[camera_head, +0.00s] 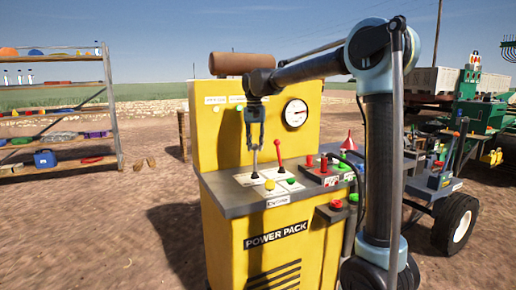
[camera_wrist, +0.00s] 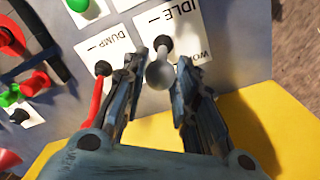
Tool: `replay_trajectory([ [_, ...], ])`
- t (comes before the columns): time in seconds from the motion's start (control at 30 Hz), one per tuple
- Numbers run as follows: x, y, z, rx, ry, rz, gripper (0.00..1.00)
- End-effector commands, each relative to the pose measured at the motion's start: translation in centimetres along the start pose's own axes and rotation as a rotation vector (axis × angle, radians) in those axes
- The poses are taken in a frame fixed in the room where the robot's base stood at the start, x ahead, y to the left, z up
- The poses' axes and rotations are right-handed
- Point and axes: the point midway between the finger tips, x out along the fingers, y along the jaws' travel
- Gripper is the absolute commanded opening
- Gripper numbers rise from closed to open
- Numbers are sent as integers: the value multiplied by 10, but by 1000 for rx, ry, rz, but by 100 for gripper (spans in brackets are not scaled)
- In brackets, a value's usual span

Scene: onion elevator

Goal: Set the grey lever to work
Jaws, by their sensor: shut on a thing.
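The grey lever (camera_head: 255,164) stands on the sloped grey panel of the yellow power pack (camera_head: 285,243), with its shaft nearly upright in the head view. In the wrist view its round grey knob (camera_wrist: 159,74) sits between my fingers, above a black boot. Its white plate (camera_wrist: 184,25) reads "IDLE" at one end; the other end begins "WO" and is partly hidden by my finger. My gripper (camera_head: 255,142) comes down from above and is shut on the lever's knob; its two fingers also show in the wrist view (camera_wrist: 160,72).
A red lever (camera_head: 279,153) stands close beside, on a plate reading "DUMP" (camera_wrist: 105,45). Green and yellow buttons, a red button box (camera_head: 323,172) and a gauge (camera_head: 296,113) are nearby. A shelf (camera_head: 112,105) stands left and a green machine (camera_head: 481,112) right.

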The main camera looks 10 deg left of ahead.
Motion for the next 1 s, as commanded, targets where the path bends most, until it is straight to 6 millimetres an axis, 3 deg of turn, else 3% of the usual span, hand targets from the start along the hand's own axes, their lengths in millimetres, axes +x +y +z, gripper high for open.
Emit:
replay_trajectory([
  [0.5, 6, -29, -43, 1, 3, 0, 0],
  [1.0, 10, -41, -51, -4, 4, -4, 0],
])
